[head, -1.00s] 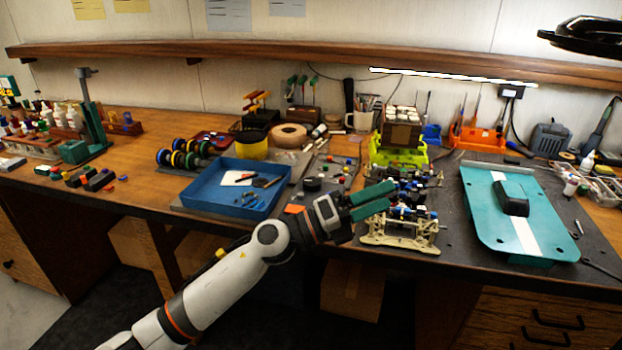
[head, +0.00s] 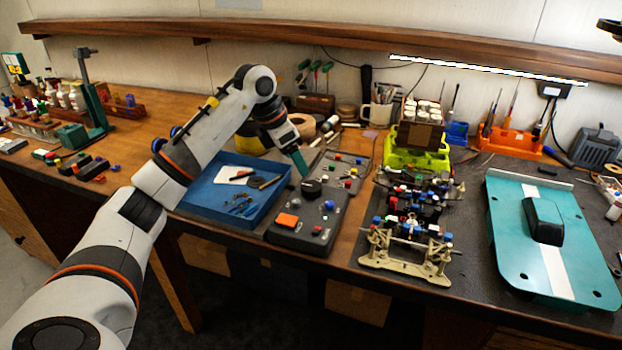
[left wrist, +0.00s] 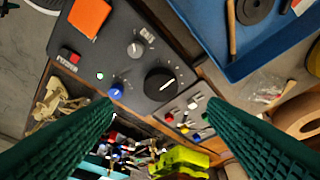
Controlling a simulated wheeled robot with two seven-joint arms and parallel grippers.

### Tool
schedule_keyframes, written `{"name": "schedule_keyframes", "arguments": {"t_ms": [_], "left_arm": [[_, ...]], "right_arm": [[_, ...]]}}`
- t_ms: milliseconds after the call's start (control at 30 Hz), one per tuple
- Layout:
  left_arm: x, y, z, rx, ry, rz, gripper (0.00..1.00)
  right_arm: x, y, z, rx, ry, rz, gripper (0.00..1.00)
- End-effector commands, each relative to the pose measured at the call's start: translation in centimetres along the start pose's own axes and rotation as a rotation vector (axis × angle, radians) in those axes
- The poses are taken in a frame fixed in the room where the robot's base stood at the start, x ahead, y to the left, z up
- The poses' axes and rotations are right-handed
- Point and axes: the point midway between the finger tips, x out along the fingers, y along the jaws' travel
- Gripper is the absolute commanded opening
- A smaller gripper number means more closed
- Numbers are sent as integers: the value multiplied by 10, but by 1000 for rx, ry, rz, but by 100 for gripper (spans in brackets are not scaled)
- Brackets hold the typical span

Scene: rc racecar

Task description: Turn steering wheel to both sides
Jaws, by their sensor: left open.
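A dark control box (head: 292,232) lies on the bench with an orange panel and several knobs; it fills the upper middle of the left wrist view (left wrist: 125,60). Its largest knob, a round black one with a white line (left wrist: 160,84), may be the steering wheel; in the head view this knob (head: 312,187) is at the box's far edge. My left gripper (left wrist: 160,105) is open and empty, pointing down above the box. The black knob appears between its green fingertips in the wrist view, apart from both. The racecar chassis (head: 408,257) stands to the right. My right gripper is not in view.
A blue tray (head: 213,206) with tools lies just left of the box. A small grey panel of colored buttons (head: 350,168) is behind it. A lime-green stand (head: 414,157) and a teal car body plate (head: 520,220) are on the right.

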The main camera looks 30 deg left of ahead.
Motion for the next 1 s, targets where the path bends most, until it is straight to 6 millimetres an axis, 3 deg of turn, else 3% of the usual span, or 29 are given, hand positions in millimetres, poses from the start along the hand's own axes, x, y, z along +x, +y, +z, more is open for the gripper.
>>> {"name": "schedule_keyframes", "arguments": {"t_ms": [67, 167, 400, 567, 867, 1000], "left_arm": [[18, 1, 0, 0, -3, 6, 67], [39, 2, -1, 1, -1, 6, 67], [76, 1, -1, 1, 1, 4, 67], [87, 1, -1, 1, 2, 2, 67], [89, 1, -1, 2, 2, 2, 67], [89, 1, -1, 2, 2, 2, 45]], "right_arm": [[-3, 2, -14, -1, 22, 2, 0], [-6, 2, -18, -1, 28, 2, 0], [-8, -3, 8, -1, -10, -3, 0], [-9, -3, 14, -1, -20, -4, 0], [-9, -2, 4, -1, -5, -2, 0], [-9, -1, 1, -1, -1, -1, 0]]}}
